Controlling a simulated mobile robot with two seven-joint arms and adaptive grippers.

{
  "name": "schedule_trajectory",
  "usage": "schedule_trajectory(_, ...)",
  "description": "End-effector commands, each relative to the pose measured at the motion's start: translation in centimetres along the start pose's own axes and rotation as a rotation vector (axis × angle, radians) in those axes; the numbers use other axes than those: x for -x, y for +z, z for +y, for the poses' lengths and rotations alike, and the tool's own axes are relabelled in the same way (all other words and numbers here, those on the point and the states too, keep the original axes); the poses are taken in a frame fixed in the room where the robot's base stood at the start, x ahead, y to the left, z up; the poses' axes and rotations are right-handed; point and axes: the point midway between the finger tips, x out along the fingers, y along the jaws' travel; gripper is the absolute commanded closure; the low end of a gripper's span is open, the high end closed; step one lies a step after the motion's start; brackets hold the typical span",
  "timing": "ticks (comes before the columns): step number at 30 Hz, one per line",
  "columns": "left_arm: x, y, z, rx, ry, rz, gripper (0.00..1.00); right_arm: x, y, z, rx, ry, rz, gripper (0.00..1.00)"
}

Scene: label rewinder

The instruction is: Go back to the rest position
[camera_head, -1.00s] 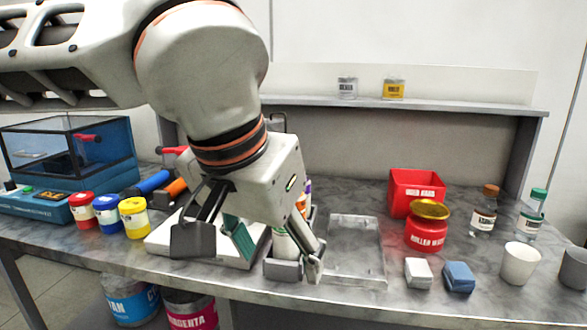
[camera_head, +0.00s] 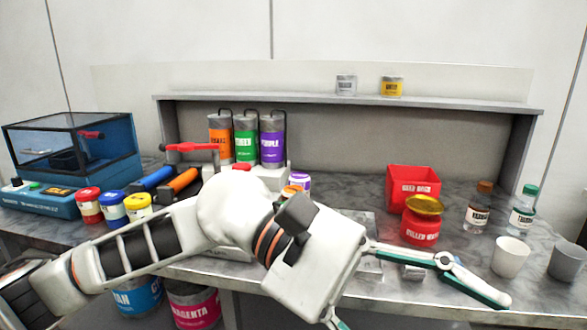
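My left arm comes in from the left, low across the front of the table (camera_head: 520,305). My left gripper (camera_head: 425,311) is at the lower middle, in front of the table's front edge. Its fingers are spread wide, one reaching right across the picture and the other cut off by the bottom edge. I see nothing held between them. My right gripper is out of view. The gripper and arm hide most of the clear tray (camera_head: 372,232) and the white board, and cover the small blocks in part or fully.
A red bin (camera_head: 413,183), red jar (camera_head: 420,232), two bottles, a white cup (camera_head: 509,257) and a grey cup (camera_head: 567,262) stand at right. Small paint jars (camera_head: 112,208) and a blue machine (camera_head: 60,203) are at left. Orange, green and purple canisters (camera_head: 272,138) stand behind.

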Motion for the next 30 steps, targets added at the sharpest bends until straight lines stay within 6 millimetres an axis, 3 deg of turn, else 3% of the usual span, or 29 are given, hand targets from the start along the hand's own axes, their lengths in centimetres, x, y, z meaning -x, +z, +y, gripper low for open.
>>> schedule_trajectory(4,1.1,1.3,2.8,0.276,0.191,-0.213,0.39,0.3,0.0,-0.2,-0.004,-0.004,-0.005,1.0)
schedule_trajectory(8,3.5,0.9,5.1,0.523,0.346,-0.398,0.39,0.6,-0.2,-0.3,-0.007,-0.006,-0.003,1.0)
schedule_trajectory(13,8.0,-1.8,7.2,0.856,0.539,-0.653,0.39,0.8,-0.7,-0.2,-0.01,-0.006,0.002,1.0)
schedule_trajectory(17,12.1,-5.6,7.4,1.112,0.681,-0.859,0.39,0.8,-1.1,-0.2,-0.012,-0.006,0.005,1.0)
schedule_trajectory(23,18.0,-13.8,4.2,1.493,0.893,-1.2,0.39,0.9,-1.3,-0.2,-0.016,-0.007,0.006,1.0)
schedule_trajectory(26,20.4,-18.4,0.8,1.671,1.001,-1.383,0.39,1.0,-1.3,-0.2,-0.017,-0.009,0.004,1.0)
schedule_trajectory(30,22.8,-24.8,-6.0,1.894,1.154,-1.657,0.39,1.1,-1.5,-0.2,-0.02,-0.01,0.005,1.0)
